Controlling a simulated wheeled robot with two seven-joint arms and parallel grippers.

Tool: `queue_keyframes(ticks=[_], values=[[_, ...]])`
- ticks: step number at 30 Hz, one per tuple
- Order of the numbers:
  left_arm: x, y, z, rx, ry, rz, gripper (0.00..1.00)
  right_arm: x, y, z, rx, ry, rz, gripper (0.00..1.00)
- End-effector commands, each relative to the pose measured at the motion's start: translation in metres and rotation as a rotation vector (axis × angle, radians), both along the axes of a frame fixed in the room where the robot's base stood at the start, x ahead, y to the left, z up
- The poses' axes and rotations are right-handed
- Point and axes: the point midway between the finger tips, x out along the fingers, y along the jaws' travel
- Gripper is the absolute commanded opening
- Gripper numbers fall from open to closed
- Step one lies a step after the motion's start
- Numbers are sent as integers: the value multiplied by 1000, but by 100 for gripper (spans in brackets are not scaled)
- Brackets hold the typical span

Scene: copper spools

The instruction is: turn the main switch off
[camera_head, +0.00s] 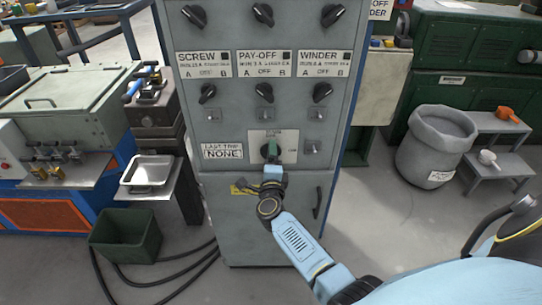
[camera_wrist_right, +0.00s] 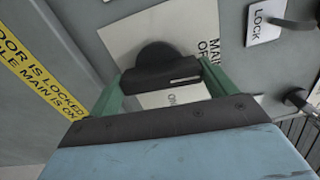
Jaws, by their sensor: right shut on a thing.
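The main switch is a black rotary handle (camera_wrist_right: 160,76) on a pale plate (camera_head: 288,141) low on the grey control cabinet (camera_head: 225,130). The plate's lettering, including "MAIN", shows partly in the right wrist view. My right gripper (camera_head: 271,150) reaches the switch from below. In the right wrist view its green fingers (camera_wrist_right: 162,82) stand on both sides of the handle, shut on it. The gripper hides most of the switch in the head view, and I cannot read its setting. My left gripper is not in view.
A cabinet door handle (camera_head: 318,202) is lower right. A grey bin (camera_head: 435,145) stands on the right.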

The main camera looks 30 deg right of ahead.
Motion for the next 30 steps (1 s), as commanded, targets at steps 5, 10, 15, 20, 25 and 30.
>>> queue_keyframes(ticks=[5, 10, 15, 20, 25, 30], values=[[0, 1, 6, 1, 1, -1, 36, -1, 0, -1, -57, 39, -1, 61], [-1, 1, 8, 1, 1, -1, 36, -1, 0, -1, -85, 55, -1, 61], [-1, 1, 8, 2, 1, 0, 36, -1, 0, -1, -94, 60, 0, 61], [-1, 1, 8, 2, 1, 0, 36, -1, 0, -1, -96, 61, 0, 61], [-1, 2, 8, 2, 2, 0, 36, -1, 0, -1, -97, 62, 0, 89], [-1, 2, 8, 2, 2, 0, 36, 0, 0, -1, -95, 59, 0, 100]])
